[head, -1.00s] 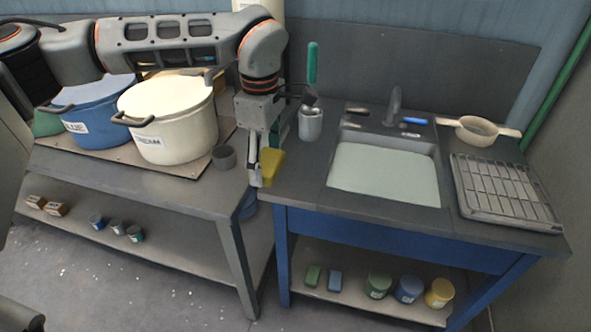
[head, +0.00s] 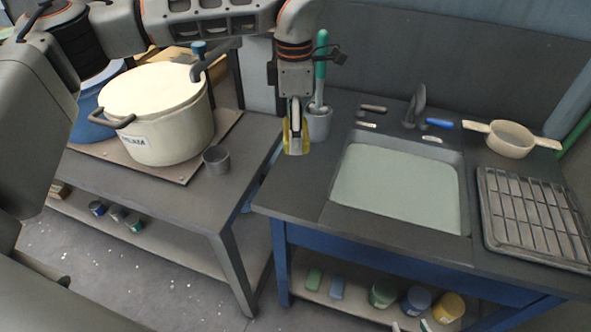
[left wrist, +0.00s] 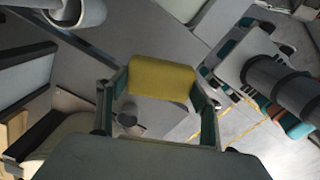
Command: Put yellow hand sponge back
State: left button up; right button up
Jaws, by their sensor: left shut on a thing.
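The yellow sponge (head: 304,137) is held in my left gripper (head: 296,148), whose arm comes in from the left. It is above the left part of the sink counter, just left of the grey cup (head: 319,124) with the green-handled brush. In the left wrist view the sponge (left wrist: 162,78) sits between the two fingers. The grey finger hides its middle in the head view. Two small tips at the bottom edge of the head view look like my right gripper (head: 410,326); most of it is out of frame. A green sponge (head: 314,279) and a blue sponge (head: 337,288) lie on the sink's lower shelf.
The sink basin (head: 397,188) is right of the cup. A strainer (head: 510,139) and a wire rack (head: 535,215) are further right. A cream pot (head: 158,125) and small grey cup (head: 216,160) stand on the left table. Green, blue and yellow cans (head: 448,307) share the lower shelf.

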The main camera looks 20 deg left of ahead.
aim_at(295, 180)
pick_arm(q)
notch_tip(295, 180, down, 13)
jog(key=shift+w+f, duration=0.1)
jog(key=shift+f, duration=0.1)
dwell(0.3)
jog(key=shift+f, duration=0.1)
jog(key=o, duration=0.9)
notch_tip(295, 180, up, 12)
jog(key=shift+r, duration=0.15)
dwell(0.3)
